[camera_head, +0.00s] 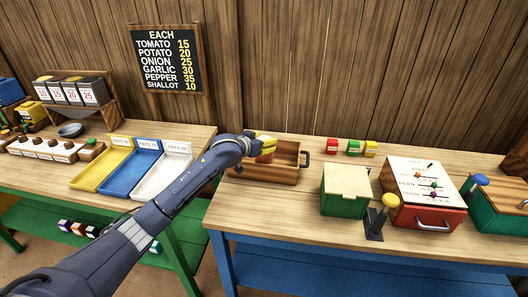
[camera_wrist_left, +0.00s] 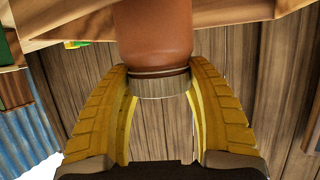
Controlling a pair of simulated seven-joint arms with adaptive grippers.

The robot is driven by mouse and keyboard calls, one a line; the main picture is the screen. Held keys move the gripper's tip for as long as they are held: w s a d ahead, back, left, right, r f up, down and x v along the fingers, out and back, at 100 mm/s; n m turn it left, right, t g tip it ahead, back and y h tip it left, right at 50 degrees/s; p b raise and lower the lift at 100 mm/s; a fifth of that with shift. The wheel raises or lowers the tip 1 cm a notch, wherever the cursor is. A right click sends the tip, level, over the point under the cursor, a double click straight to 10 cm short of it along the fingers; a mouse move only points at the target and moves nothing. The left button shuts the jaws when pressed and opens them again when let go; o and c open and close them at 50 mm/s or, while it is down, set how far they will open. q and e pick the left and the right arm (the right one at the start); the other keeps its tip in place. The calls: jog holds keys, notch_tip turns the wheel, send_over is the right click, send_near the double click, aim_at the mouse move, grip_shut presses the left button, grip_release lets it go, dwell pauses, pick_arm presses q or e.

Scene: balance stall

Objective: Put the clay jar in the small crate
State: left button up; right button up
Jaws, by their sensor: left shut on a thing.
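The small wooden crate (camera_head: 268,174) stands on the right-hand table near its left end, with a dark handle on its right side. My left gripper (camera_head: 266,143) is over the crate's left part. It is shut on the clay jar, a reddish-brown jar (camera_wrist_left: 153,35) with a pale lid or neck band, gripped at that band between the yellow fingers in the left wrist view. In the head view the jar is mostly hidden by the gripper. I cannot tell whether it touches the crate floor. My right gripper is not in view.
A green box (camera_head: 345,205) with a pale lid and a red box (camera_head: 428,215) stand to the right. Small coloured cubes (camera_head: 351,147) lie behind. Yellow, blue and white trays (camera_head: 165,178) are on the left table. The table right of the crate has some free room.

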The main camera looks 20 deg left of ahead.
pick_arm(q)
jog(key=shift+f, duration=2.3)
jog(key=shift+f, duration=0.15)
jog(key=o, duration=1.6)
jog(key=shift+c, duration=0.2)
jog(key=v, duration=1.2)
